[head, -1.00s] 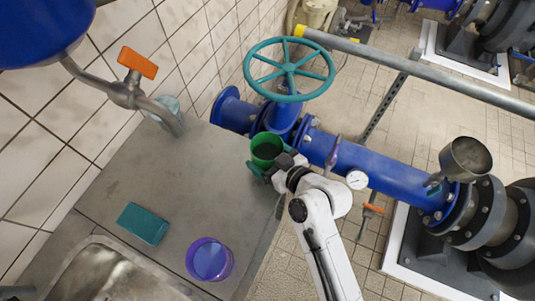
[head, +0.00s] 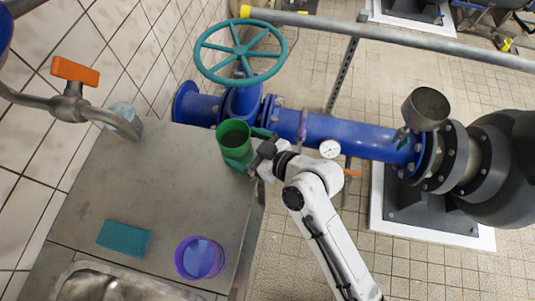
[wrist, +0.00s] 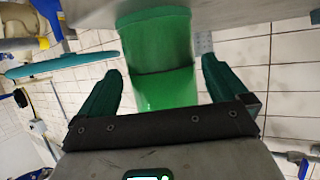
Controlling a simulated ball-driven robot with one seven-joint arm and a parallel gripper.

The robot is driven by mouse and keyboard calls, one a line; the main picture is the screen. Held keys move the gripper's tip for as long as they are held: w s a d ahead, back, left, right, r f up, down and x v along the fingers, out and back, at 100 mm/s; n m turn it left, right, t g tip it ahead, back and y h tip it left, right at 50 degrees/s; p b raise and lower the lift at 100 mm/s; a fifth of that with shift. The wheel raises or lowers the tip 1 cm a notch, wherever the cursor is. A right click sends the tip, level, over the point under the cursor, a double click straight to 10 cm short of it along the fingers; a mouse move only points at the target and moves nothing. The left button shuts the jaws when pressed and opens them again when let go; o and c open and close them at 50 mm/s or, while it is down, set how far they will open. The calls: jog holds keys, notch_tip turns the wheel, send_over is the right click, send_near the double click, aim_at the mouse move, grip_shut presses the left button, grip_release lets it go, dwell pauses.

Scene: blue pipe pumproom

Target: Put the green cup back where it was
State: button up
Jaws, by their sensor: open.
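The green cup (head: 233,139) stands upright on the grey counter (head: 165,185), near its far right corner beside the blue pipe. My gripper (head: 250,148) reaches it from the right, with one green finger on each side. In the wrist view the cup (wrist: 155,50) shows between the two spread fingers of my gripper (wrist: 162,66), with a gap on each side. The cup's base meets the grey counter surface at the top of that view. The jaws are open and do not grip the cup.
A purple cup (head: 199,258) and a teal block (head: 123,238) are on the counter, beside the sink (head: 85,283). A pale cup (head: 122,114) is near the orange-handled tap (head: 75,72). The teal handwheel (head: 240,52) rises behind the green cup. The counter's middle is clear.

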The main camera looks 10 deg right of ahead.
jog(key=b+v, duration=0.1)
jog(key=v, duration=0.7)
jog(key=s+d+f+m+g+h, duration=0.4)
jog(key=s+d+m+h, duration=0.1)
jog(key=s+d, duration=0.4)
jog(key=s+d+f+m+g+h, duration=0.4)
jog(key=s+d, duration=0.6)
jog(key=d, duration=0.3)
jog(key=shift+d+f+m+h, duration=0.2)
jog(key=shift+f+m+h, duration=0.1)
jog(key=shift+m+h, duration=0.35)
